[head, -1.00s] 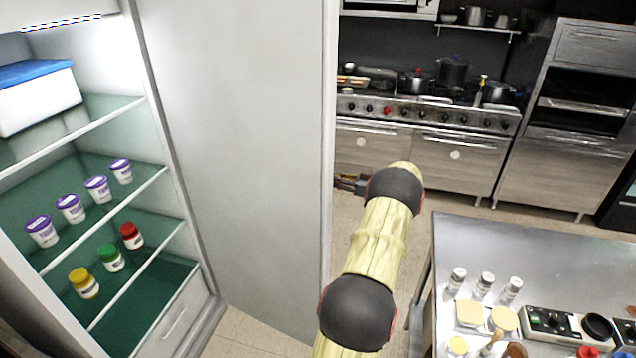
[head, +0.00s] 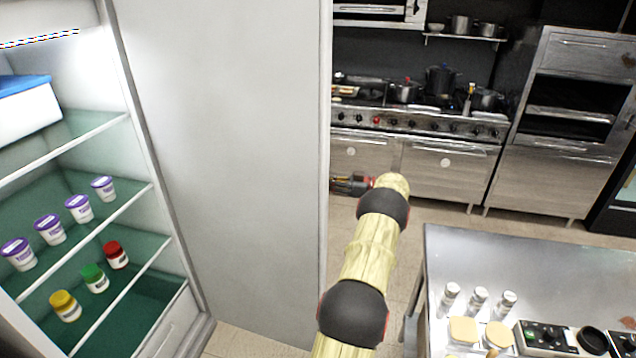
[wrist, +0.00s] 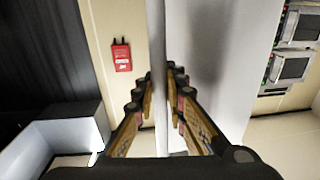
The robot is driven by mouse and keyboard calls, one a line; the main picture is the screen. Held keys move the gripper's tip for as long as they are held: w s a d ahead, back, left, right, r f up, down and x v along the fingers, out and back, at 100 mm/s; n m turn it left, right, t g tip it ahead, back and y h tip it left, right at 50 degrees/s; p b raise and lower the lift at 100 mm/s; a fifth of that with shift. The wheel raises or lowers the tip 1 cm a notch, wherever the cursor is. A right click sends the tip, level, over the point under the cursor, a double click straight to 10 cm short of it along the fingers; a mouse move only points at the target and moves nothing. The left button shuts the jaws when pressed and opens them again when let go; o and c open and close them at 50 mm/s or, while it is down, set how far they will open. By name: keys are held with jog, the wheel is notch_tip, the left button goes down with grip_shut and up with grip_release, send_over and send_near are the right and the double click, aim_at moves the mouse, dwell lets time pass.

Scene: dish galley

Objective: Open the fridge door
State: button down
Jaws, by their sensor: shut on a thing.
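The fridge door (head: 225,150) stands open in the head view, its pale inner face toward me, with the lit fridge interior (head: 90,215) at the left. My gripper (head: 345,184) is at the door's right edge, on its far side, and its fingertips are partly hidden by the door. In the wrist view, my gripper (wrist: 160,95) has a finger on each side of a narrow upright bar, the door handle (wrist: 157,60). It is shut on this handle. The door panel (wrist: 205,60) shows just right of it.
The fridge shelves hold white tubs (head: 50,230), small jars (head: 93,278) and a blue-lidded box (head: 25,105). A steel counter (head: 470,255) with shakers and containers stands at lower right. A stove (head: 415,125) lines the back. Floor is clear between counter and stove.

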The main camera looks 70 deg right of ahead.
jog(key=c, duration=2.3)
grip_release()
jog(key=shift+s, duration=0.25)
jog(key=shift+o, duration=0.9)
jog(key=shift+s, duration=0.15)
jog(key=s+d, duration=0.1)
jog(key=s, duration=1)
jog(key=shift+s+d, duration=0.25)
jog(key=shift+a, duration=0.1)
